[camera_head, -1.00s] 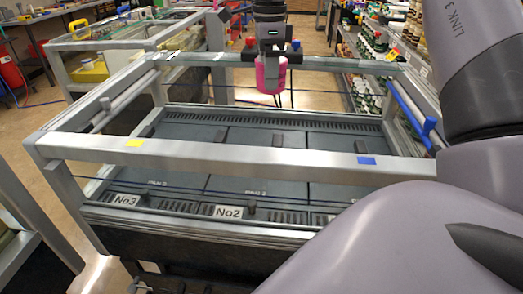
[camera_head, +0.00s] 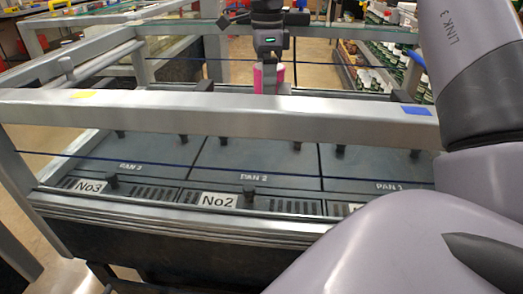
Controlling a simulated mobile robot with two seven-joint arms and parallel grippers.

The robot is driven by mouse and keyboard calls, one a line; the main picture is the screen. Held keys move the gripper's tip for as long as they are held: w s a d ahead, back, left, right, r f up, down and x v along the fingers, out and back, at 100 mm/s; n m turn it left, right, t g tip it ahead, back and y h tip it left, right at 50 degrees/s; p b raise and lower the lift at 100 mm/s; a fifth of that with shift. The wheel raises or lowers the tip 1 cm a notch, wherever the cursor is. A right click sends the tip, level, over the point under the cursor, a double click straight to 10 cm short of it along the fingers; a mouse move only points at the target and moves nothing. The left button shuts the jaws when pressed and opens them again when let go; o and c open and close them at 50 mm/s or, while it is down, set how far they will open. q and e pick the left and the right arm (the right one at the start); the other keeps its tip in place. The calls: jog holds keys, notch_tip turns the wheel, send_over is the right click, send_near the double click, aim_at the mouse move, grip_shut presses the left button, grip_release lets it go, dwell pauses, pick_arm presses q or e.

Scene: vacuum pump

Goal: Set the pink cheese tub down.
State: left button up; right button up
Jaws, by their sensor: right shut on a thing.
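The pink cheese tub (camera_head: 258,78) is in the upper middle of the head view, behind the metal frame's front rail. My right gripper (camera_head: 269,72) is shut on it from above, with a dark finger down the tub's front. The rail hides the tub's lower end, so I cannot tell whether it touches anything below. My left gripper is not in view.
A metal frame with a thick front rail (camera_head: 190,115) stands over a dark tank with lids marked PAN 1, PAN 2 and PAN 3. Labels No3 and No2 (camera_head: 218,200) are on the near edge. Blue cords cross the frame. Shelves of bottles (camera_head: 388,60) stand at the back right.

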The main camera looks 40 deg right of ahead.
jog(key=shift+f+b, duration=0.35)
jog(key=shift+f, duration=0.45)
notch_tip(320, 180, down, 16)
jog(key=b, duration=0.2)
jog(key=shift+r+b, duration=0.1)
jog(key=shift+b, duration=0.2)
notch_tip(320, 180, down, 4)
jog(key=shift+f, duration=0.1)
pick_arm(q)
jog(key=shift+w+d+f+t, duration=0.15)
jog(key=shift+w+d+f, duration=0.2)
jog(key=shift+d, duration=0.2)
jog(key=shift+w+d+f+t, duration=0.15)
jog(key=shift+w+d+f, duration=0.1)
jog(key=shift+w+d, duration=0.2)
